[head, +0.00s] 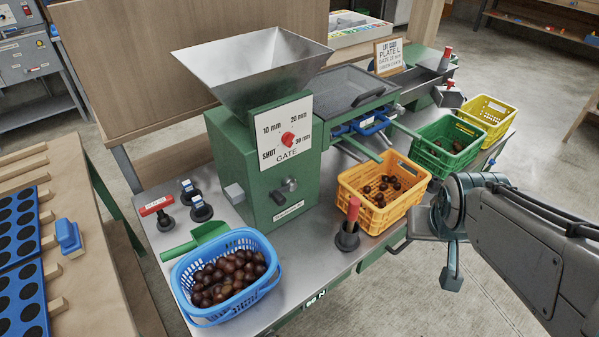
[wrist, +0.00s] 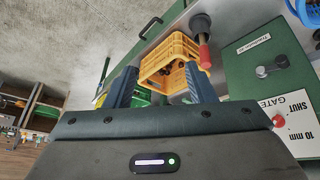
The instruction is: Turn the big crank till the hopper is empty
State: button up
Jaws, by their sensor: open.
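The grey metal hopper (head: 252,68) sits on the green machine; its visible inner walls are bare, its bottom hidden. A red gate knob (head: 288,138) is on the white dial below. I cannot tell which is the big crank. My gripper (head: 452,276) is open and empty, right of the front crank, beyond the table edge. Its fingers (wrist: 161,88) show apart in the wrist view.
An orange crate (head: 362,213) with some chestnuts stands beside the front crank. Green (head: 432,160) and yellow (head: 497,132) crates stand farther right. A blue basket (head: 190,300) full of chestnuts and a green scoop (head: 205,232) are at the front left. Floor right of the table is clear.

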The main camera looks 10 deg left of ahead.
jog(key=w+a+f+n+t+y+b, duration=0.15)
jog(key=w+a+f+t+b, duration=0.25)
jog(key=w+f+b, duration=0.5)
jog(key=n+t+y+b, duration=0.2)
jog(key=n+y+b, duration=0.6)
jog(key=y+b, duration=0.55)
send_near(283, 203)
jog(key=shift+h, duration=0.3)
jog(key=b+x, duration=0.1)
jog(key=x, duration=0.4)
jog(key=b+x, duration=0.1)
jog(key=x, duration=0.3)
jog(key=shift+w+a+r, duration=0.1)
jog(key=shift+a+r, duration=0.1)
jog(key=shift+a, duration=0.2)
jog(key=shift+m, duration=0.25)
grip_shut()
